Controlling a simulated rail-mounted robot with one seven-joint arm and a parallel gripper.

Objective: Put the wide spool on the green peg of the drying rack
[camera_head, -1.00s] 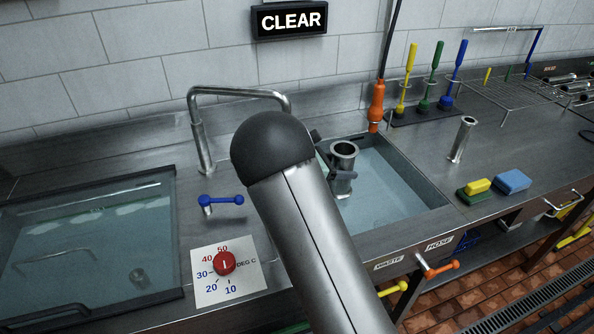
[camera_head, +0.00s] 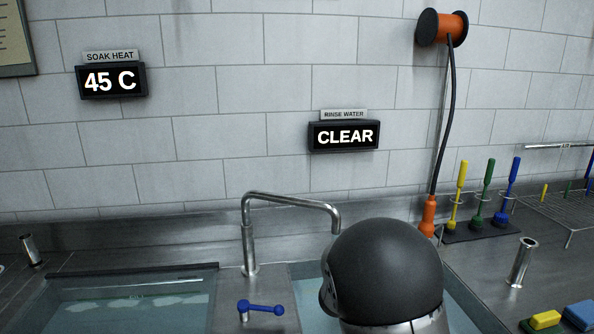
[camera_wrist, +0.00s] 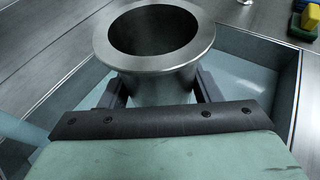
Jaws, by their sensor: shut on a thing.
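The wide spool (camera_wrist: 158,75) is a shiny steel tube with a broad flanged rim. In the wrist view it is upright, its open end toward the camera, over the water of a sink. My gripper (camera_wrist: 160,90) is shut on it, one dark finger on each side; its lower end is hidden. In the head view my own arm hides both gripper and spool. The drying rack (camera_head: 564,212) is a wire rack at the right edge, partly cut off. Its green peg (camera_head: 568,188) stands at the back, between a yellow peg and a blue one.
A narrower steel spool (camera_head: 522,262) stands on the right counter, near the sponges (camera_head: 545,320). Upright brushes (camera_head: 480,200) and an orange hose nozzle (camera_head: 428,215) stand along the wall. A tall faucet (camera_head: 249,235) and blue valve handle (camera_head: 262,308) are left of my arm.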

